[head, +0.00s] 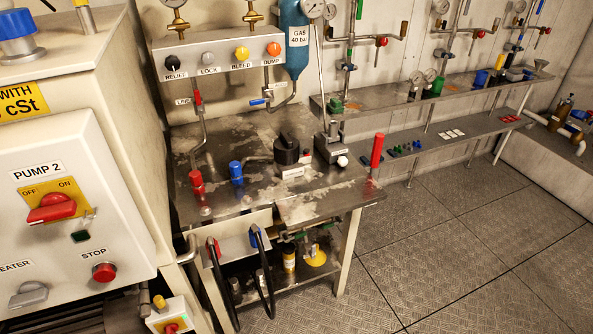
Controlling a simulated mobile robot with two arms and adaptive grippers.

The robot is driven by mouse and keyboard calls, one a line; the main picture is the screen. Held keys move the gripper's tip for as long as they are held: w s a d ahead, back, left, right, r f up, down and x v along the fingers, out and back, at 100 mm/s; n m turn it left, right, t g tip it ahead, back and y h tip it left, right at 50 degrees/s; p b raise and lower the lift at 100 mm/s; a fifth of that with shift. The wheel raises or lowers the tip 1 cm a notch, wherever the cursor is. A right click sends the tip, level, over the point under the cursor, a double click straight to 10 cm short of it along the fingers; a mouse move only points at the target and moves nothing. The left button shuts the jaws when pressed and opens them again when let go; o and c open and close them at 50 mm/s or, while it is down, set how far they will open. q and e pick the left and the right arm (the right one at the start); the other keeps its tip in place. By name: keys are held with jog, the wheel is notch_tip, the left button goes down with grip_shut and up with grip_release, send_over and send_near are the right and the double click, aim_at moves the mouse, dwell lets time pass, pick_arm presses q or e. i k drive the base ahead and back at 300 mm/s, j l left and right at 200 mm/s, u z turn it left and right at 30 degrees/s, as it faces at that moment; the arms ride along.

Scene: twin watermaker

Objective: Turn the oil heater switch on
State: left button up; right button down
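A grey rotary switch (28,295) sits at the lower left on the front of the cream control cabinet (100,190). Above it is a label (14,265), cut off by the picture's left edge, with "EATER" readable. The grey handle lies roughly level, tilted slightly. I cannot read any on or off marks by it, so its setting cannot be told. Neither of my grippers is in view.
Above the grey switch is the red PUMP 2 switch (52,207) on a yellow plate. A red STOP button (104,271) is to its right. A steel workbench (240,135) stands right of the cabinet. The tiled floor (460,250) at right is clear.

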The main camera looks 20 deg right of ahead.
aim_at(32, 292)
jog(key=k+u, duration=0.15)
jog(key=u, duration=1)
